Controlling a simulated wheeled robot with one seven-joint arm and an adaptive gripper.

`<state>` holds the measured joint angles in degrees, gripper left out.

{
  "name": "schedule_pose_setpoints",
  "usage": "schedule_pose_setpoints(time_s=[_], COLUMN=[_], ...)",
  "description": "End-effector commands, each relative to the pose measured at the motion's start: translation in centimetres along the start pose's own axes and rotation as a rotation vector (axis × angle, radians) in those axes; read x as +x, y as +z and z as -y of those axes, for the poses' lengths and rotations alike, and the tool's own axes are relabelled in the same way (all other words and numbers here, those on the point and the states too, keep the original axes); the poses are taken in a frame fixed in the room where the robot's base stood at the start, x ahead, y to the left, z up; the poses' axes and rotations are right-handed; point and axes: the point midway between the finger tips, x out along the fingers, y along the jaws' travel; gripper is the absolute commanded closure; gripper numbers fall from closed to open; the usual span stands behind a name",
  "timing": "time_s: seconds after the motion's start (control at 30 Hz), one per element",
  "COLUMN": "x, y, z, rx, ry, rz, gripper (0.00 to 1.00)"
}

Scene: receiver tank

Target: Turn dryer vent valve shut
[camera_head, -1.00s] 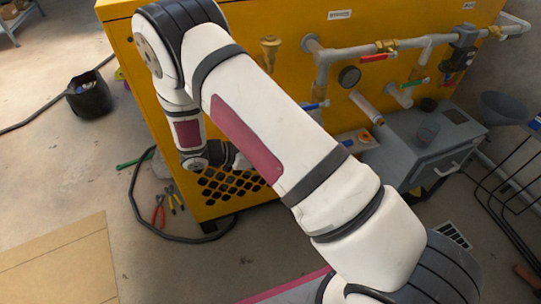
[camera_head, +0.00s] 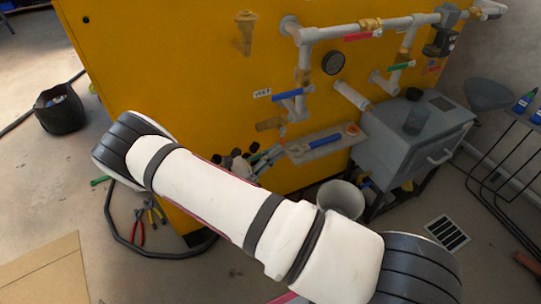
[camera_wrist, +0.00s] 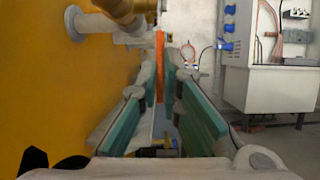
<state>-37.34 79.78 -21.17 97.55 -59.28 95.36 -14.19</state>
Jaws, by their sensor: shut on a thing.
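In the wrist view, an orange lever (camera_wrist: 160,62) stands upright between my fingertips, below a brass fitting (camera_wrist: 124,10). My gripper (camera_wrist: 164,80), with teal finger pads, is shut on this lever. In the head view, my gripper (camera_head: 274,154) is at the yellow cabinet's front, beside a brass valve (camera_head: 269,124) under a small white label (camera_head: 262,93). A thin orange strip shows there beside the brass; the rest of the lever is hard to make out. My arm hides part of the gripper in the head view.
Blue (camera_head: 287,94), red (camera_head: 362,36) and green (camera_head: 401,66) levers sit on the pipework of the yellow cabinet (camera_head: 170,60). A shelf (camera_head: 335,151) with a blue-handled tool juts out right of my gripper. A grey bucket (camera_head: 341,198) and a grey box (camera_head: 425,140) stand farther right.

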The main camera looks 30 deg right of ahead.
Motion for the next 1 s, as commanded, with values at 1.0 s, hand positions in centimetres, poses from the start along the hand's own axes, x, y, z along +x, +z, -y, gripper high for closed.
schedule_pose_setpoints(time_s=[1.0], x=[-0.06], y=[-0.24], z=[-0.02], rx=[0.000], ry=[0.002], rz=[0.036], gripper=[0.85])
